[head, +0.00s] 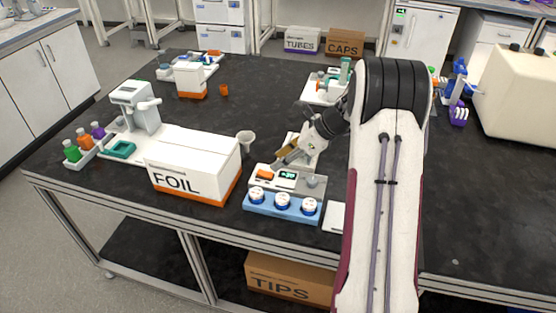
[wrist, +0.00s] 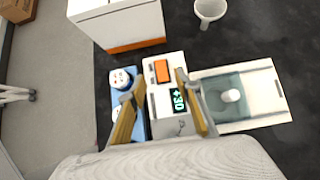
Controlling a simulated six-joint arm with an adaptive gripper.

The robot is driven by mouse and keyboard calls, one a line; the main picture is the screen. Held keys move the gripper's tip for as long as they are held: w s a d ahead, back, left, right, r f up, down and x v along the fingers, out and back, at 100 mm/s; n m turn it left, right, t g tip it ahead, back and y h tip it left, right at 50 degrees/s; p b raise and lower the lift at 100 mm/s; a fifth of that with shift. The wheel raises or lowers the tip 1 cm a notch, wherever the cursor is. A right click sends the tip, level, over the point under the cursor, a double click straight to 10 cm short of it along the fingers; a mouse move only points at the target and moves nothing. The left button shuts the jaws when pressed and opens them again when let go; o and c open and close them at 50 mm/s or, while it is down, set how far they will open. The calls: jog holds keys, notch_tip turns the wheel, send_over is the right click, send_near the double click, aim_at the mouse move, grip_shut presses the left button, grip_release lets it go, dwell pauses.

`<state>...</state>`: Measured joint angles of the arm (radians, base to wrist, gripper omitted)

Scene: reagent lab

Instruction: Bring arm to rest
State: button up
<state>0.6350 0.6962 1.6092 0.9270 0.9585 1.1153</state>
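My gripper (head: 283,160) is above the bench, just behind and over a white device with a lit display (head: 288,175) and an orange button. In the wrist view, the two tan fingers of my gripper (wrist: 163,102) are spread apart, with the device (wrist: 162,92) and its orange button visible between and below them. Nothing is held between the fingers. The arm reaches in from the front right of the head view and bends down to the left.
A blue rack (head: 268,208) with white-capped bottles stands in front of the device. A FOIL box (head: 190,165) is to the left, with a white funnel-like cup (head: 245,143) beside it. A white balance-like device (head: 135,105) stands further left.

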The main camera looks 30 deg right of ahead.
dwell(0.5)
jog(key=s+a+r+n+g+h, duration=0.2)
jog(key=s+a+r+n, duration=1.05)
jog(key=a+r, duration=0.3)
jog(key=s+a+r+n+t+h, duration=0.1)
jog(key=s+a+n+h, duration=0.1)
jog(key=s+n, duration=0.5)
jog(key=s+a+r+n+h, duration=0.1)
jog(key=s+a+n, duration=0.2)
jog(key=s+n, duration=0.4)
jog(key=s, duration=0.8)
jog(key=shift+s+t+h, duration=0.25)
jog(key=shift+t+h, duration=0.15)
